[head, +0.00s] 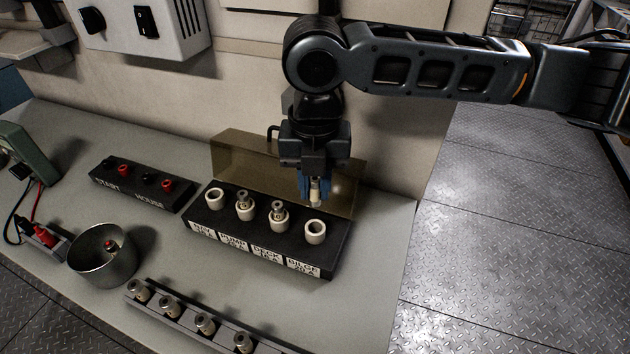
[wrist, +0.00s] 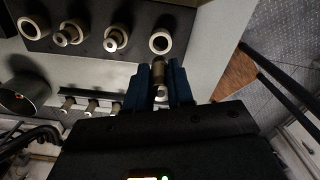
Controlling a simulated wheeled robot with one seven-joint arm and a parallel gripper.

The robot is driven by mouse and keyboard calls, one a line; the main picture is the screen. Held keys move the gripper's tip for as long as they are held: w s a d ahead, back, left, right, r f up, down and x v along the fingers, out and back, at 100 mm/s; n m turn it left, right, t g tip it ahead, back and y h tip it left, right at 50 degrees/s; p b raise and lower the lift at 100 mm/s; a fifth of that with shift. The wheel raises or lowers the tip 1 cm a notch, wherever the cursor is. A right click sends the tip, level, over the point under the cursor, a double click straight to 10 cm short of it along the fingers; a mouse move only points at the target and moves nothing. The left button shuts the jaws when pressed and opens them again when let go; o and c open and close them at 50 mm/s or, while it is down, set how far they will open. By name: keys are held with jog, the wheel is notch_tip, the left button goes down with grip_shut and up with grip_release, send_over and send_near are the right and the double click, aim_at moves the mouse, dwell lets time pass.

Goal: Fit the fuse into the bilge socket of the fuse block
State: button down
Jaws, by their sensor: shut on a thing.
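The black fuse block (head: 262,246) stands on the bench with a row of white round sockets. The bilge socket (head: 315,232), at its right end, is empty; it also shows in the wrist view (wrist: 160,41). The pump and deck sockets hold fuses, and the leftmost is empty. My gripper (head: 315,192) is shut on a pale fuse (head: 315,191), held upright above the block near the bilge socket. In the wrist view the fuse (wrist: 158,72) sits between the blue fingers, its end just below the bilge socket in the picture. It appears apart from the socket.
A raised amber see-through cover (head: 232,155) stands behind the block. A rack (head: 180,321) with several fuses lies in front. A metal cup (head: 103,262) with a small part inside and a black strip (head: 140,186) with red and black knobs are at left.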

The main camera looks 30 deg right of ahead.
jog(key=shift+f+b, duration=1.95)
jog(key=shift+f, duration=0.95)
jog(key=shift+f+b, duration=0.65)
jog(key=shift+f, duration=0.7)
jog(key=shift+r, duration=0.2)
jog(key=shift+r+p, duration=0.85)
jog(key=shift+r, duration=0.05)
jog(key=shift+f+b, duration=0.6)
jog(key=shift+f, duration=0.45)
dwell(1.3)
jog(key=c, duration=0.9)
grip_release()
